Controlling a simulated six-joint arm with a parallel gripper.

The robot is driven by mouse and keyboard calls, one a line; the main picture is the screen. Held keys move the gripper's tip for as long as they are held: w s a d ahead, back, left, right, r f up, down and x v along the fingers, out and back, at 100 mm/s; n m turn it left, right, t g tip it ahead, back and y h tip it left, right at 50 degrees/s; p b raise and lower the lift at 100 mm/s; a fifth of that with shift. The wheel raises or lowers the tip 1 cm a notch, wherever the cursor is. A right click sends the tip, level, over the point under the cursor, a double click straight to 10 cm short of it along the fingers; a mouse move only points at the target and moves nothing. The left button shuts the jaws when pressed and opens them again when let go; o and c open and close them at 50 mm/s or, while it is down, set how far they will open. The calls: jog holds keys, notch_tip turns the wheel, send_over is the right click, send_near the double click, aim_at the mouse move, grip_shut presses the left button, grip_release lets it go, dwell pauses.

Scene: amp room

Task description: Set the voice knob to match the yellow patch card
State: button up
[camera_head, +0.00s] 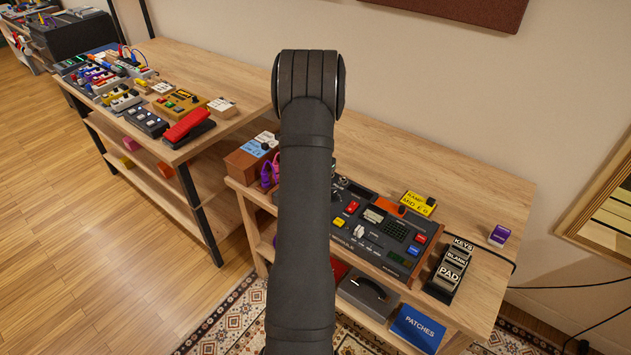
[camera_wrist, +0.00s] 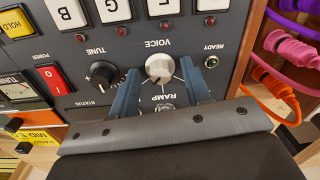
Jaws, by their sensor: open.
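The voice knob (camera_wrist: 159,68) is a pale round knob on a dark panel, upside down in the wrist view. The label VOICE is above it and RAMP below it, with printed lines around it. My gripper (camera_wrist: 160,74) is open, with one blue finger on each side of the knob. I cannot tell whether the fingers touch it. The knob's pointer direction is unclear. The yellow patch card (camera_head: 416,203) stands behind the console in the head view; its black lettering is small, the first line possibly RAMP. My arm hides the gripper and the voice knob in the head view.
A black TUNE knob (camera_wrist: 102,74) and a red rocker switch (camera_wrist: 53,79) are left of the voice knob. Purple and pink cables (camera_wrist: 292,48) hang at the right. A black KEYS/BLANK/PAD stand (camera_head: 450,268) and a purple box (camera_head: 499,235) are on the table.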

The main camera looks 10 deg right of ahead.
grip_shut()
jog(key=shift+n, duration=0.3)
jog(key=n, duration=0.4)
jog(key=shift+d, duration=0.1)
jog(key=shift+n, duration=2)
grip_release()
